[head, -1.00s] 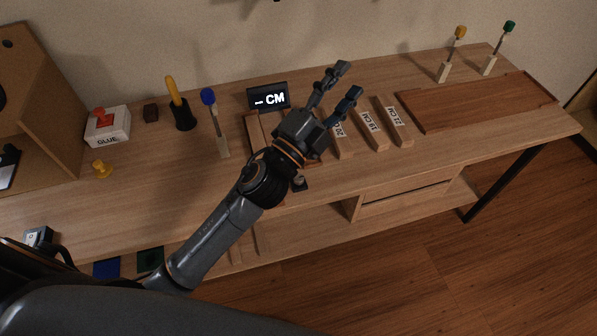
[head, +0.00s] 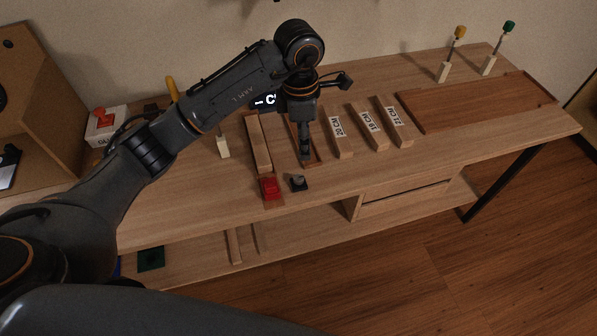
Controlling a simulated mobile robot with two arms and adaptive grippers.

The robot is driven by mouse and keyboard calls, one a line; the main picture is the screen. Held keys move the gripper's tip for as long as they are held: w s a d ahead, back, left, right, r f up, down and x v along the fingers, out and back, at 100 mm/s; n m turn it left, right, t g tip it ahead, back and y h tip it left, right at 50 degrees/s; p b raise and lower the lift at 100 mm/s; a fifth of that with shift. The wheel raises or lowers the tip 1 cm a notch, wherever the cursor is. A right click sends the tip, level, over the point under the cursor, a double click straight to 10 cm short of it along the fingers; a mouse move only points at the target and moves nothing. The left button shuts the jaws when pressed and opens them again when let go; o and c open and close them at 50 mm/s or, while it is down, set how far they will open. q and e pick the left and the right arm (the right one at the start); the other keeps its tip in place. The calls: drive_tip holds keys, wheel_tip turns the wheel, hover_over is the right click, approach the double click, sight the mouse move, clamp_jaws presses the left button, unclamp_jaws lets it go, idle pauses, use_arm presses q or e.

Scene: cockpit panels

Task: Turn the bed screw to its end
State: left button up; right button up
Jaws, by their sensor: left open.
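No part is plainly marked as the bed screw. A small dark knob (head: 298,183) at the front edge of the table could be it, but I cannot tell. It stands beside a red block (head: 270,187) at the near end of a long wooden bar (head: 258,145). My left gripper (head: 324,118) is open and empty. It points down over a narrow wooden tray (head: 315,158), behind the knob and apart from it. My right gripper is not in view.
Labelled wooden blocks, including the 20 CM block (head: 338,133), lie right of my gripper. A display (head: 264,102) is partly hidden by my arm. A brown board (head: 470,103) lies at right. Yellow-topped (head: 459,35) and green-topped (head: 508,28) sticks stand behind it.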

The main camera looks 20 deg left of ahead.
sight(299, 177)
use_arm(q)
drive_tip(key=shift+y, duration=0.3)
drive_tip(key=f+p, duration=0.1)
drive_tip(key=f, duration=0.8)
drive_tip(key=a+f+p, duration=0.1)
drive_tip(key=f, duration=0.3)
drive_tip(key=shift+w+f+p, duration=0.1)
drive_tip(key=shift+f+p, duration=0.15)
drive_tip(key=shift+p, duration=0.1)
clamp_jaws()
